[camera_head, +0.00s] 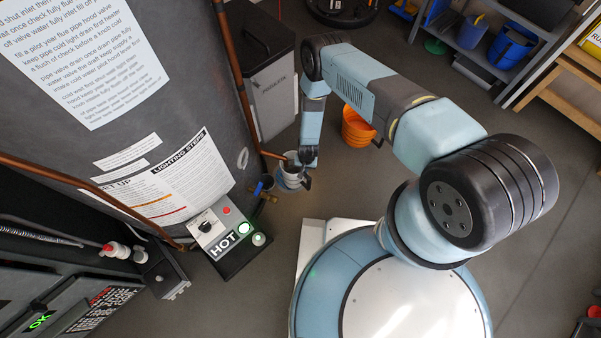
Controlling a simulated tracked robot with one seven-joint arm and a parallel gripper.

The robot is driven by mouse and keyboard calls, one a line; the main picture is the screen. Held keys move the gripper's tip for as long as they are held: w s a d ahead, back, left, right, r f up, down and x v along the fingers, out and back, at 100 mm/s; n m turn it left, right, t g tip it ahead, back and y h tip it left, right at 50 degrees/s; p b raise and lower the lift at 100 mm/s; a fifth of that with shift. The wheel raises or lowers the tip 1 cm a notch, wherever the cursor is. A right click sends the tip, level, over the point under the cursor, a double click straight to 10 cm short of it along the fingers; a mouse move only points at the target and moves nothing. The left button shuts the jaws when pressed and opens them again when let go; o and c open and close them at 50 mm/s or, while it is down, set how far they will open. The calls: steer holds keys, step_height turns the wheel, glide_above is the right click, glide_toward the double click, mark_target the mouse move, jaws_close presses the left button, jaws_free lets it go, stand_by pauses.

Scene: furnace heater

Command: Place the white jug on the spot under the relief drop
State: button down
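The white jug (290,181) is beside the big grey tank, close to the end of my arm. Its open top faces up and it looks roughly upright. The copper relief drop pipe (237,82) runs down the tank's right side, and its lower end reaches over or beside the jug's mouth. My gripper (306,163) is at the jug's right side, at or very near its rim. The fingers are small and partly hidden, so I cannot tell whether they are closed on the jug. The jug's base and the floor spot under it are hard to make out.
The grey tank (190,110) fills the left. A grey bin (268,80) stands behind, with orange buckets (356,128) to the right. Floor at lower right is clear.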

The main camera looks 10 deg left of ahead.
steer(key=shift+s+a+f, duration=0.1)
steer(key=shift+a+f, duration=0.5)
steer(key=shift+f, duration=0.3)
steer(key=shift+s+a+f, duration=0.1)
steer(key=shift+a+f, duration=0.45)
steer(key=shift+f, duration=0.3)
steer(key=c, duration=1.3)
jaws_free()
steer(key=shift+o, duration=0.2)
step_height(320, 180, up, 12)
steer(key=shift+d, duration=0.3)
